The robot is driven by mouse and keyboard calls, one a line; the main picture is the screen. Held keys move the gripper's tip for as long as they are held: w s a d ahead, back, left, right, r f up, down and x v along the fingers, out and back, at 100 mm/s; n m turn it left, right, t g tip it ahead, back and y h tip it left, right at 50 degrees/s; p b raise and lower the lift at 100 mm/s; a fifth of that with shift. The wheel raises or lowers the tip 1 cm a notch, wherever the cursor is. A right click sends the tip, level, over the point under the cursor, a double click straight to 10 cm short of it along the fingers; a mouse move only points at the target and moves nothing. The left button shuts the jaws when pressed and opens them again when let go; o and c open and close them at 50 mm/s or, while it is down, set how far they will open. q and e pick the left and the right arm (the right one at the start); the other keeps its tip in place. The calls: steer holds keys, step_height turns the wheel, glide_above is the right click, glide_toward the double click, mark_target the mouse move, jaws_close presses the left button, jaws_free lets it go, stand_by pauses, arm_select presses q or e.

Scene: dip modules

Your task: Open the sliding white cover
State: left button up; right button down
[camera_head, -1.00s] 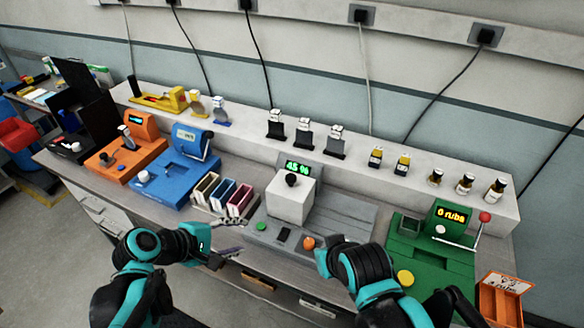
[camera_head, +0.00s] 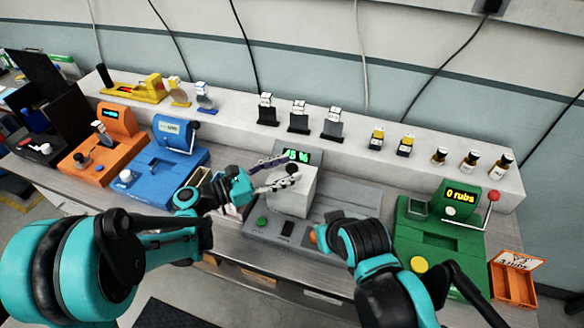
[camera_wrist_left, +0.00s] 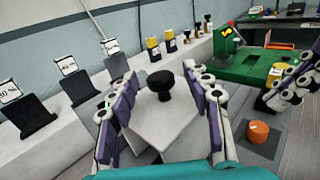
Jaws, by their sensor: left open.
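The white cover (camera_head: 293,192) is a box-like block on the grey machine, with a black knob (camera_head: 291,169) on top. It stands at the left part of the machine, in front of the green display. My left gripper (camera_head: 287,168) is open, its fingers reaching from the left on either side of the knob. In the left wrist view the knob (camera_wrist_left: 160,85) shows between the two spread fingers, with the white cover (camera_wrist_left: 165,128) below. I cannot tell whether a finger touches it. My right gripper (camera_wrist_left: 290,85) shows at the right of the wrist view, its opening unclear.
The grey machine (camera_head: 345,212) has a ridged surface right of the cover and an orange button (camera_wrist_left: 258,132). A green machine (camera_head: 440,240) stands to the right, a blue one (camera_head: 165,170) to the left. Small items line the white shelf (camera_head: 370,128) behind.

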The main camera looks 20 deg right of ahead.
arm_select(q)
steer(key=shift+w+d, duration=0.25)
steer(key=shift+d, duration=0.8)
jaws_close()
steer(key=s+d+b, duration=0.1)
steer(key=s+d, duration=0.6)
steer(key=d, duration=0.3)
steer(key=shift+d, duration=0.3)
steer(key=shift+s, duration=0.1)
jaws_free()
